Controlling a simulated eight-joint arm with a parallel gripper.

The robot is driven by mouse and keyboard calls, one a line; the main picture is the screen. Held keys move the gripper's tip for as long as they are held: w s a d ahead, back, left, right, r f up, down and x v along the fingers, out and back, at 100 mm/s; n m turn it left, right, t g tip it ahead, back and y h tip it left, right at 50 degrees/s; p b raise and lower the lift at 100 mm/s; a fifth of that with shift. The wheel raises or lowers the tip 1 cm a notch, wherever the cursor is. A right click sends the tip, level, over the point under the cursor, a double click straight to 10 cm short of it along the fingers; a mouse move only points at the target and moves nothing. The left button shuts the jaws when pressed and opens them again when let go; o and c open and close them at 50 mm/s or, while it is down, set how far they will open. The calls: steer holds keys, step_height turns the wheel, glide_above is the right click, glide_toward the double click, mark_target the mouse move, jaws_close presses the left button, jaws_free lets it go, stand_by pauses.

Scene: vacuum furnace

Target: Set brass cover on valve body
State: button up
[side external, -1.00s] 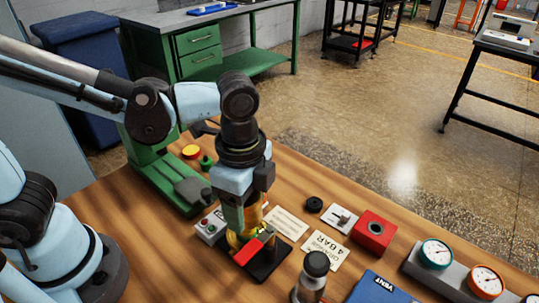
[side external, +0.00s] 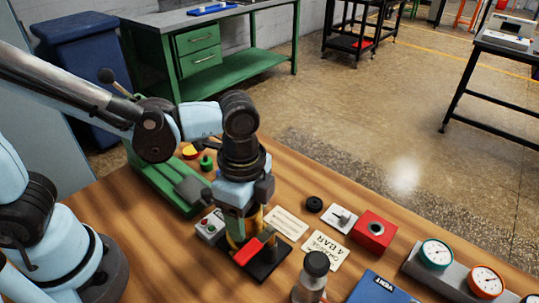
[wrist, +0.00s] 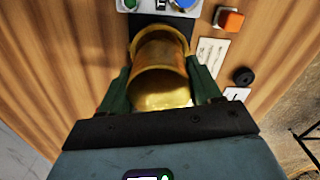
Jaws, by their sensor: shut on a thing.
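The brass cover (wrist: 162,75) is a gold, cup-like cylinder with a wider rim at its far end in the wrist view. My gripper (wrist: 160,92) has its green fingers shut on both sides of it. In the side view my gripper (side external: 240,232) points down over the black base plate (side external: 268,262), beside a red bar-like part (side external: 248,250). Only slivers of brass show around the fingers there. The valve body is largely hidden behind my gripper and the cover; I cannot tell whether the cover touches it.
A small button box (side external: 210,226) stands close left of my gripper. A green machine (side external: 165,190) is behind it. A dark-capped jar (side external: 314,270), a red block (side external: 374,232) and gauges (side external: 460,268) lie to the right. Paper cards (side external: 286,224) lie flat nearby.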

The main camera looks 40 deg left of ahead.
steer(key=shift+f, duration=0.4)
steer(key=shift+f, duration=0.65)
steer(key=shift+f, duration=0.3)
stand_by(0.9)
steer(key=o, duration=1.4)
steer(key=shift+r, duration=3.75)
